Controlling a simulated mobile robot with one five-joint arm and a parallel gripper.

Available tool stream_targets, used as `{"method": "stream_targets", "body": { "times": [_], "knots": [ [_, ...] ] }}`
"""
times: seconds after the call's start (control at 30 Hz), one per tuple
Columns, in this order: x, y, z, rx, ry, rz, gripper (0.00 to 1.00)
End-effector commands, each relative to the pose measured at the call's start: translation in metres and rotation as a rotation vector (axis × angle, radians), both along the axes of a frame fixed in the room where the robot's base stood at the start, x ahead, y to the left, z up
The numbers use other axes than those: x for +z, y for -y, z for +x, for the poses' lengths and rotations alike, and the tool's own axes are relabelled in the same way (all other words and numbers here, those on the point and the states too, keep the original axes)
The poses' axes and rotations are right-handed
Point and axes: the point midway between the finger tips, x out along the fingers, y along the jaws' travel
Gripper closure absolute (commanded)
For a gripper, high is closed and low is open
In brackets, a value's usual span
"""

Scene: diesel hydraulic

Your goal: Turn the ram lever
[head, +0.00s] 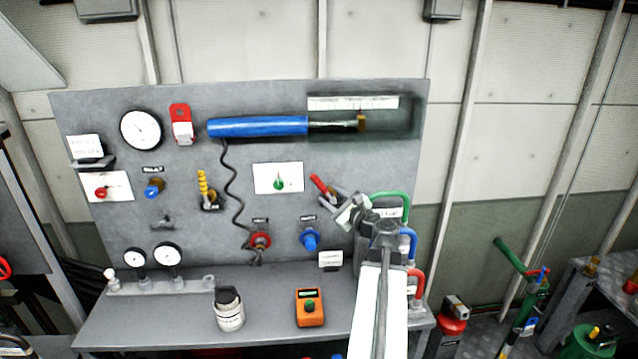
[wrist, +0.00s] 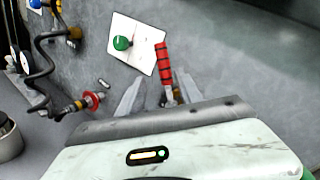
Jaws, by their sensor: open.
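The ram lever, with a red ribbed handle (head: 318,184), is mounted on the grey panel right of the white card with a green knob. In the wrist view the red handle (wrist: 163,62) tilts slightly left at its top, and its lower metal end shows between my fingers. My gripper (head: 338,194) is open at the lever; in the wrist view my gripper (wrist: 160,78) has one finger on each side of the lever's lower part. I cannot tell whether either finger touches it. The lever's base is partly hidden by my gripper.
The green knob (head: 278,184) sits close left of the lever. A blue cylinder (head: 258,126) runs above. Green, blue and red hoses (head: 414,285) are right of my arm. An orange box (head: 310,307) and a white jar (head: 229,312) stand on the bench.

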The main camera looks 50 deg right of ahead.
Motion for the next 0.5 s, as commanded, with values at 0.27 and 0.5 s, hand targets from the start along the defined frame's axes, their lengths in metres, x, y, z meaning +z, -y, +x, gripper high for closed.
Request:
{"method": "stream_targets", "body": {
  "times": [0.27, 0.5],
  "knots": [
    [0.003, 0.009, 0.001, -0.015, 0.016, 0.017, 0.58],
    [0.003, 0.018, 0.039, -0.013, 0.014, 0.015, 0.58]
  ]
}}
